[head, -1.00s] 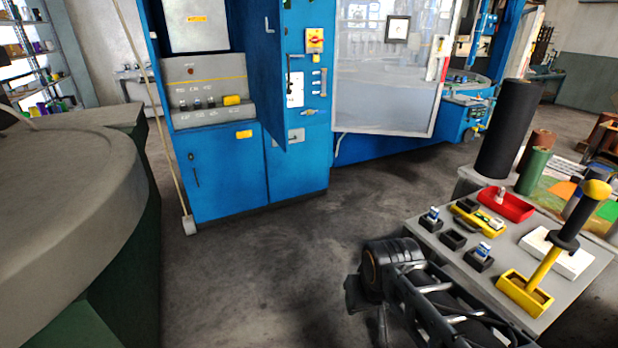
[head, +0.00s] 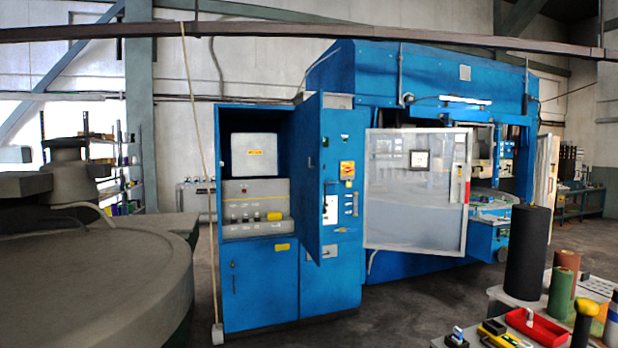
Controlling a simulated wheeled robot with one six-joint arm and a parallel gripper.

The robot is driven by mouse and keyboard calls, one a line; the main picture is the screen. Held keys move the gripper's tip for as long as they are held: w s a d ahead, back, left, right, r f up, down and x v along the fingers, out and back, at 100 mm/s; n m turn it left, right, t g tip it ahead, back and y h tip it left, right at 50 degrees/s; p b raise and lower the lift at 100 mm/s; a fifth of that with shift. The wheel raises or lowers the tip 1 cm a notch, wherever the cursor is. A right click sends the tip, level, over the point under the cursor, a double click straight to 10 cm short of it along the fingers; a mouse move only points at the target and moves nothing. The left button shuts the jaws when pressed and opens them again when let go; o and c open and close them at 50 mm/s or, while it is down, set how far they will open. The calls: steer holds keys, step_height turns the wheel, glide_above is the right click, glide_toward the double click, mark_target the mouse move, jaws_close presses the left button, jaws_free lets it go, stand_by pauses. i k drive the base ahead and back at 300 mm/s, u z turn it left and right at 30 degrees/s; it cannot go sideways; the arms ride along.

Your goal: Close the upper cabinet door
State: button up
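The blue upper cabinet door (head: 307,185) stands open in the head view. It swings out toward me from the right side of the upper compartment and shows at a steep angle. The blue cabinet (head: 262,290) has its open upper compartment exposed, with a pale panel (head: 254,157) and a grey control shelf with a yellow item (head: 274,216). The lower cabinet door (head: 258,290) is shut. My gripper is not in view, and no part of my arm shows.
A large round grey table (head: 95,290) fills the left foreground. A workbench with a black cylinder (head: 527,252) and a red tray (head: 537,326) stands at the lower right. A thin pole (head: 201,190) leans before the cabinet's left edge. Floor shows between table and bench.

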mark_target(309, 114)
steer(key=z, duration=0.35)
steer(key=k, duration=0.2)
steer(key=u, duration=0.75)
steer(key=i, duration=3.45)
steer(key=z, duration=2.4)
steer(key=i, duration=2.05)
steer(key=u, duration=3.4)
steer(key=i, duration=0.1)
steer(key=u, duration=0.15)
